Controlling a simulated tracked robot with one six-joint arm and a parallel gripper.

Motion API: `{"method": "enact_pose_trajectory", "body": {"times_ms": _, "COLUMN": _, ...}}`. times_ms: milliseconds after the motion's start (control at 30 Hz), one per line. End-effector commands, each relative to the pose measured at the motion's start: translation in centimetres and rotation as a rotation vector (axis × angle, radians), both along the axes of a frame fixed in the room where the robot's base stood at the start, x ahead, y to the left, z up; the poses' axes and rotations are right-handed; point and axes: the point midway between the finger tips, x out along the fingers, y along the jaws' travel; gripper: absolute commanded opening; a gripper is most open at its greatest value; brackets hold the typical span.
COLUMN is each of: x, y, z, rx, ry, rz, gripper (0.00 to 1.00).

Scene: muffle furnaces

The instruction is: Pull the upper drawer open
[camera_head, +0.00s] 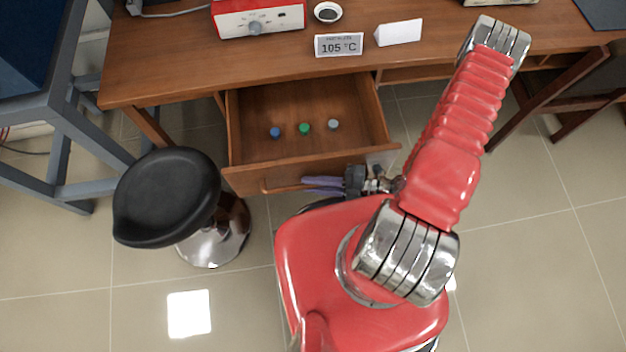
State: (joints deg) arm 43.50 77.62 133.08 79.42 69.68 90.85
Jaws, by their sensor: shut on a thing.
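The upper drawer (280,96) is pulled out of the wooden desk, and its open inside shows. It holds a blue (275,132), a green (304,128) and a grey (333,124) small round object. A bar handle (275,187) runs along the drawer's front panel (240,180). My gripper (322,186) is at the right part of this handle and shut on it. The exact contact between the fingers and the handle is small and partly hidden.
A black stool (168,195) stands left of the drawer, close to its front. The desk top (180,62) carries a 105 °C display (339,45), a white card (398,33) and a red-and-white device (258,18). A grey frame (75,140) stands at the left. Tiled floor is clear at right.

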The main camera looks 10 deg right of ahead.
Motion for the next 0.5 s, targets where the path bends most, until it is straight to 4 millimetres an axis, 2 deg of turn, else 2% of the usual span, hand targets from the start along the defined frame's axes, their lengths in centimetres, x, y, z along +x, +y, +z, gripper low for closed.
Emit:
{"method": "enact_pose_trajectory", "body": {"times_ms": 367, "x": 0.03, "y": 0.0, "z": -0.33, "rx": -0.009, "ry": 0.005, "rz": 0.003, "gripper": 0.0}}
{"method": "enact_pose_trajectory", "body": {"times_ms": 400, "x": 0.04, "y": 0.01, "z": -0.32, "rx": -0.008, "ry": 0.004, "rz": 0.002, "gripper": 0.17}}
{"method": "enact_pose_trajectory", "body": {"times_ms": 500, "x": 0.03, "y": 0.04, "z": -0.25, "rx": -0.007, "ry": 0.003, "rz": 0.003, "gripper": 0.24}}
